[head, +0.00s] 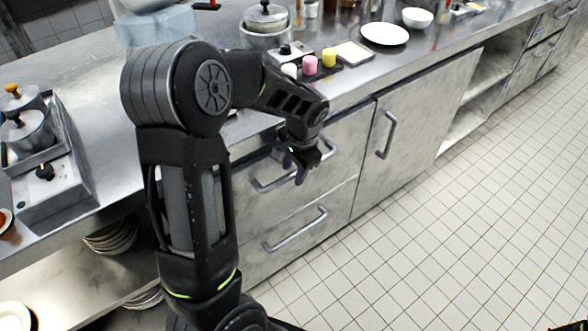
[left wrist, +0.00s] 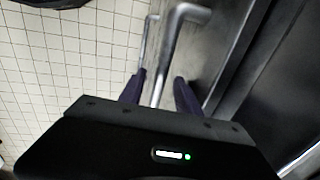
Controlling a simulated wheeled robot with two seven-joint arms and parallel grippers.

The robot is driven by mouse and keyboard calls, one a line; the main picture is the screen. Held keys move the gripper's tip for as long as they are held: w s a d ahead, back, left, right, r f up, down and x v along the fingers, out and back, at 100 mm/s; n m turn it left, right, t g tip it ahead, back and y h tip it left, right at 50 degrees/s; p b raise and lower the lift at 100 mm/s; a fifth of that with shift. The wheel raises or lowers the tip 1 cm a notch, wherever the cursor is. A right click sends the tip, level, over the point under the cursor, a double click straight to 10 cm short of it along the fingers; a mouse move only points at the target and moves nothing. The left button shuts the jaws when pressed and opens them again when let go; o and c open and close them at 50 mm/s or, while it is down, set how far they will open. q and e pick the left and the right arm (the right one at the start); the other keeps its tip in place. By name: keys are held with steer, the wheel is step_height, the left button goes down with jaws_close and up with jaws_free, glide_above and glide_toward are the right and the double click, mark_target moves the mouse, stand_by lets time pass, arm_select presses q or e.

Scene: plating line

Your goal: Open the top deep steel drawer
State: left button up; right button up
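The top steel drawer (head: 345,135) is in the front of the counter in the head view, and its face looks flush with the cabinet. Its bar handle (head: 265,185) is partly hidden behind my left gripper (head: 294,168). In the left wrist view the handle (left wrist: 165,60) runs between the two dark purple fingers of my left gripper (left wrist: 160,93). The fingers stand apart, one on each side of the bar, with a visible gap to it.
A lower drawer with its own handle (head: 295,229) is below, and a cabinet door (head: 400,140) is to the right. The tiled floor (head: 450,250) in front is clear. Pots, colored cups and a white plate (head: 384,34) stand on the counter.

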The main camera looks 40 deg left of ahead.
arm_select(q)
steer(key=shift+c, duration=0.2)
jaws_close()
stand_by(1.1)
